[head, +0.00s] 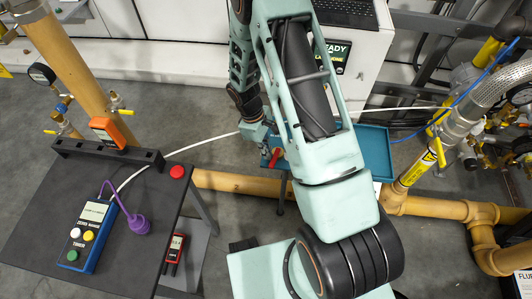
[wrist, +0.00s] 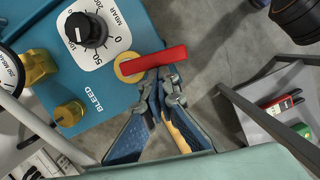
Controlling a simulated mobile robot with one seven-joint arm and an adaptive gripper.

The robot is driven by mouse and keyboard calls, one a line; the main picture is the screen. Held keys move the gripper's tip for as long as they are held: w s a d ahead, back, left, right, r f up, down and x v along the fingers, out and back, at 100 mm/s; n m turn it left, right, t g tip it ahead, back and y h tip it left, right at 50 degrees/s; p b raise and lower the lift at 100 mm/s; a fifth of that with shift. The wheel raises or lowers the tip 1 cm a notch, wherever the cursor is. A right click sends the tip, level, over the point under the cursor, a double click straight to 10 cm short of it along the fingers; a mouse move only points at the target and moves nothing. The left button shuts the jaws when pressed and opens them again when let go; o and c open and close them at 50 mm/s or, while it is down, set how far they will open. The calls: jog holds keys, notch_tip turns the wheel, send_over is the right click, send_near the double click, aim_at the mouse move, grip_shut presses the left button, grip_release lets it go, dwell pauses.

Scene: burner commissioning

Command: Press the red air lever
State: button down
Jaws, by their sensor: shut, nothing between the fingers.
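A red lever (wrist: 152,61) sits on a round brass fitting on a blue panel (wrist: 100,85) in the wrist view, pointing right past the panel's edge. It also shows as a small red piece in the head view (head: 275,157). My gripper (wrist: 160,88) is shut and empty, with its fingertips just below the lever in the wrist view. They look very close to its lower edge; I cannot tell whether they touch. In the head view my arm covers much of the blue panel, and the fingertips are hard to make out.
A black dial (wrist: 85,30) marked in mbar, a brass knob (wrist: 70,113) near the word BLEED and a gauge (wrist: 10,75) are beside the lever. A dark table (head: 110,250) at left holds a blue meter (head: 87,235). Yellow pipe (head: 235,181) runs behind.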

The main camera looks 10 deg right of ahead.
jog(key=shift+d+r, duration=0.1)
jog(key=v, duration=1.2)
